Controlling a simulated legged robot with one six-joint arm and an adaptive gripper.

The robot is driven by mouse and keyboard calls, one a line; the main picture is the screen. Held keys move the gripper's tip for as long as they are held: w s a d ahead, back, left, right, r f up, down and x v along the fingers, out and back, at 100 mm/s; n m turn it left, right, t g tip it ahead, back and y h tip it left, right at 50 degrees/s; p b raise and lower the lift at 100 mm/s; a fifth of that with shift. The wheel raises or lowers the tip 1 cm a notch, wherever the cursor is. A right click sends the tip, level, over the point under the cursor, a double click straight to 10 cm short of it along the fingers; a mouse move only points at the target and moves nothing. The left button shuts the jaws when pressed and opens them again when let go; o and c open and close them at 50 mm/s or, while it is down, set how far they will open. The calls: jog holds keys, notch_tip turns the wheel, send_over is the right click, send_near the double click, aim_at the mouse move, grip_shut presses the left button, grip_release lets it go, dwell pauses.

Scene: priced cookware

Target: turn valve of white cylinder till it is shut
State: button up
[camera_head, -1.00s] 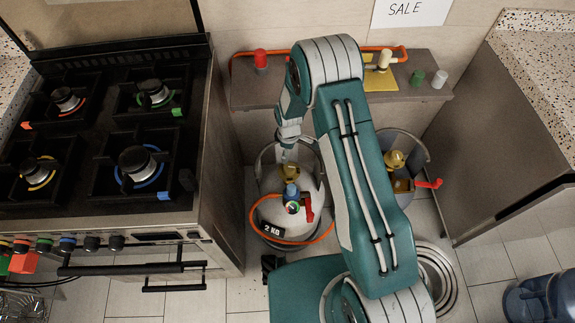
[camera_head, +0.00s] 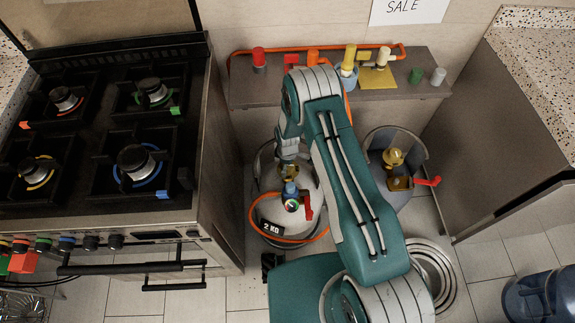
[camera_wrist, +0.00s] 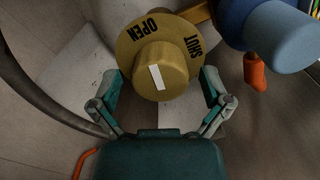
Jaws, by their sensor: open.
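The white cylinder (camera_head: 270,208) stands on the floor right of the stove, with a "2 KG" label at its front. Its brass valve knob (camera_wrist: 175,66) shows in the wrist view, with a white line on top. My gripper (camera_wrist: 162,88) is open, one finger on each side of the knob. Whether the fingers touch it I cannot tell. In the head view the valve (camera_head: 289,171) is partly hidden by my gripper.
A blue-topped fitting (camera_head: 291,190) and a red lever (camera_head: 308,206) sit close in front of the valve. An orange hose (camera_head: 300,241) loops around. A grey cylinder (camera_head: 385,168) stands to the right. A shelf (camera_head: 285,92) with coloured fittings is behind; the stove (camera_head: 215,185) is left.

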jog(key=c, duration=1.2)
jog(key=shift+o, duration=0.2)
jog(key=shift+m, duration=0.3)
jog(key=m, duration=0.7)
jog(key=shift+d, duration=0.1)
jog(key=m, duration=0.4)
jog(key=shift+m, duration=2)
